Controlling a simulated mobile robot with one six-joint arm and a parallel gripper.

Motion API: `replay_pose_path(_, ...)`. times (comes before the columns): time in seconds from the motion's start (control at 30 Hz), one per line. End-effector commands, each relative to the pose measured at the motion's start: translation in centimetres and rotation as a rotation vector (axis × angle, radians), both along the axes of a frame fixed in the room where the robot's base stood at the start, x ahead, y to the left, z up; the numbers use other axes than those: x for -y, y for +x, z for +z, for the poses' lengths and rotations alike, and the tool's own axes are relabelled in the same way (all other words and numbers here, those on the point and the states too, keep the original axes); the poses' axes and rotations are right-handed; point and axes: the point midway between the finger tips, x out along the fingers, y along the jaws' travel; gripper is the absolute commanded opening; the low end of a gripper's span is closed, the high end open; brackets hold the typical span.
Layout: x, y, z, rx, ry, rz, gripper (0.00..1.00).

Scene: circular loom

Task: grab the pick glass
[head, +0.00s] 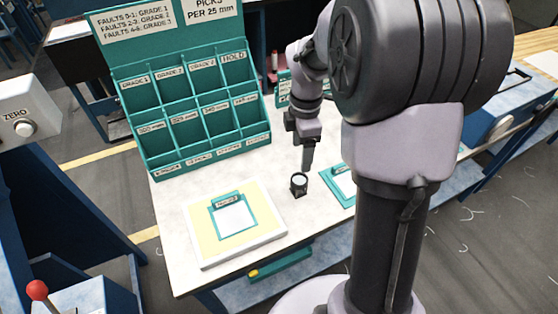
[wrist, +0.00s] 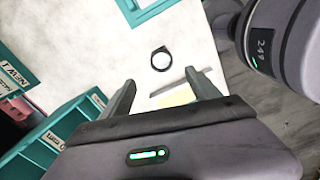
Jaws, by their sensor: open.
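The pick glass (head: 299,184) is a small black round holder with a pale lens, standing on the white table right of the yellow-bordered board. It also shows in the wrist view (wrist: 161,59), beyond my fingertips and a little above the gap between them. My gripper (head: 307,167) is just above and behind it in the head view. In the wrist view my gripper (wrist: 161,88) shows two grey fingers spread apart with nothing between them. In the head view my arm hides part of the table to the right.
A green sorting rack (head: 190,115) with labelled compartments stands at the table's back left. A yellow-bordered board (head: 261,204) with a green-framed card lies left of the glass. A green-framed plate (head: 341,184) lies close on its right, partly hidden by my arm.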

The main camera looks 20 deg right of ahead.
Motion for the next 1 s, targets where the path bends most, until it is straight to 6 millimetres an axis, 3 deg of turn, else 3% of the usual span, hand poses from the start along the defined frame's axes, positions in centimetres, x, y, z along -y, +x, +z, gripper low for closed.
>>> replay_pose_path(0.03,-0.1,-0.1,-2.5,-0.005,0.001,0.000,0.71)
replay_pose_path(0.1,-0.1,-0.1,-4.7,-0.004,0.001,0.001,0.71)
replay_pose_path(0.3,-0.1,-0.1,-9.1,-0.002,0.000,0.000,0.71)
replay_pose_path(0.47,-0.1,-0.2,-10.3,0.000,0.001,-0.003,0.71)
replay_pose_path(0.7,-0.3,-0.7,-14.9,-0.002,0.001,-0.002,0.71)
replay_pose_path(0.9,-0.2,-0.7,-14.8,0.001,0.000,-0.002,0.71)
replay_pose_path(0.93,-0.2,-0.7,-14.8,0.000,0.000,-0.002,0.69)
replay_pose_path(1.0,-0.2,-0.7,-14.8,0.001,0.000,-0.002,0.55)
